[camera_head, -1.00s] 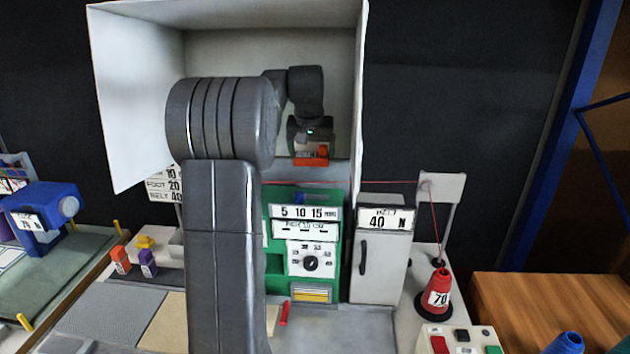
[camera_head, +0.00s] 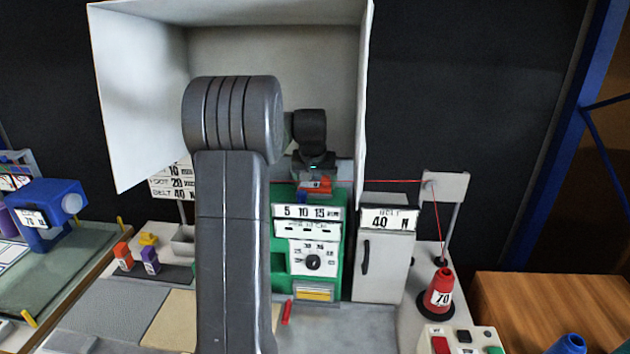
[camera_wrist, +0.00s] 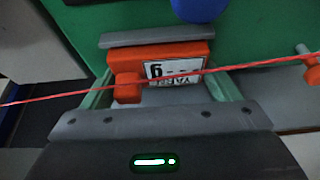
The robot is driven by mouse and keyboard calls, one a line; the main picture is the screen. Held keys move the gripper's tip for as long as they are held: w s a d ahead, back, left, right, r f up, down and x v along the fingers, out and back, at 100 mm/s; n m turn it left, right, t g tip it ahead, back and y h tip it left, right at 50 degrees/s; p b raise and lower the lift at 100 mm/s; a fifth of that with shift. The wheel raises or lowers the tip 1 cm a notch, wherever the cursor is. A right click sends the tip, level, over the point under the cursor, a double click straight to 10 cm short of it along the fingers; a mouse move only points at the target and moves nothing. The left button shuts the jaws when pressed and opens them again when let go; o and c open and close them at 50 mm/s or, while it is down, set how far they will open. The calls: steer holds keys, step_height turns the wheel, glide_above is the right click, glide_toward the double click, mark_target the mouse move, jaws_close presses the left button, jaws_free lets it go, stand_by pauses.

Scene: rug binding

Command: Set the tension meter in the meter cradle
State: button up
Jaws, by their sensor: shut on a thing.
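The tension meter (camera_wrist: 195,62) is an orange block with a white label that reads upside down in the wrist view. My gripper (camera_wrist: 160,82) is shut on it, with a finger on either side. In the head view the meter (camera_head: 317,185) hangs below my gripper (camera_head: 316,170), just above the green machine. A red yarn (camera_wrist: 60,97) crosses in front of the meter's lower part; I cannot tell whether they touch. The meter cradle is not clearly identifiable; a small grey open box (camera_head: 182,241) stands left of my arm, partly hidden by it.
The green machine (camera_head: 280,245) has a dial and number plates. Right of it stand a grey cabinet (camera_head: 383,262), a red yarn cone (camera_head: 438,292) and a yarn post (camera_head: 452,215).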

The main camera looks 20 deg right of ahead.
steer(key=shift+f, duration=0.1)
steer(key=o, duration=0.9)
steer(key=shift+r, duration=0.45)
steer(key=b+v, duration=0.1)
steer(key=v, duration=1)
steer(key=shift+s+a+r, duration=0.1)
steer(key=shift+s+r, duration=0.05)
